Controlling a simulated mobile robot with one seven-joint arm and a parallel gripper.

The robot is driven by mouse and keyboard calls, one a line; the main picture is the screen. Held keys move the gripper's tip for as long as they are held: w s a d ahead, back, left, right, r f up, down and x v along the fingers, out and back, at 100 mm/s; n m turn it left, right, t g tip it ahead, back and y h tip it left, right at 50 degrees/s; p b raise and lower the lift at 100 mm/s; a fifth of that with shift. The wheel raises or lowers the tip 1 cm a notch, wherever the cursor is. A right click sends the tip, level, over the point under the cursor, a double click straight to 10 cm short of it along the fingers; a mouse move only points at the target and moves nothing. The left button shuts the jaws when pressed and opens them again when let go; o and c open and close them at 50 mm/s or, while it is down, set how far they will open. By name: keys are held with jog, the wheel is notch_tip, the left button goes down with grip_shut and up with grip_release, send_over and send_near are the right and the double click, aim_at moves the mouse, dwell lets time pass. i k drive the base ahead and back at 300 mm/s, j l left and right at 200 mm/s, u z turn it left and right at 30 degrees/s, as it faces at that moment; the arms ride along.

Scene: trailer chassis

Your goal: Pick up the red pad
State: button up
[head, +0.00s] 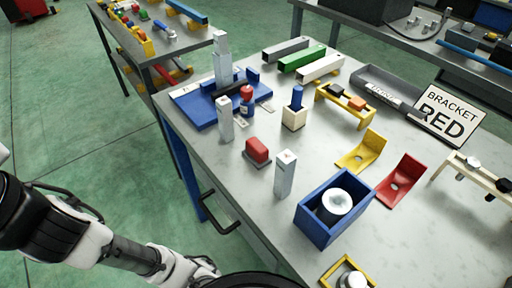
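The likely red pad is a small red block (257,148) with rounded upper edges on a thin grey base. It sits on the light grey workbench top (240,195) near its left front edge. A pale upright post (226,119) stands behind and left of it, and another pale post (285,174) stands to its front right. Nothing lies on top of it. My arm reaches in from the lower left, in front of the bench. My gripper's fingers do not show, so I cannot see whether it holds anything.
A blue box (310,220) with a metal cylinder stands right of the pad. A blue fixture (200,108) and a red-topped bottle (247,101) are behind. Yellow (362,150) and red (402,181) brackets lie to the right. A black handle (222,212) juts from the bench front.

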aim_at(255, 151)
jog(key=j+z, duration=0.4)
jog(key=i+j+z, duration=0.1)
jog(key=z, duration=0.25)
jog(key=j+z, duration=0.4)
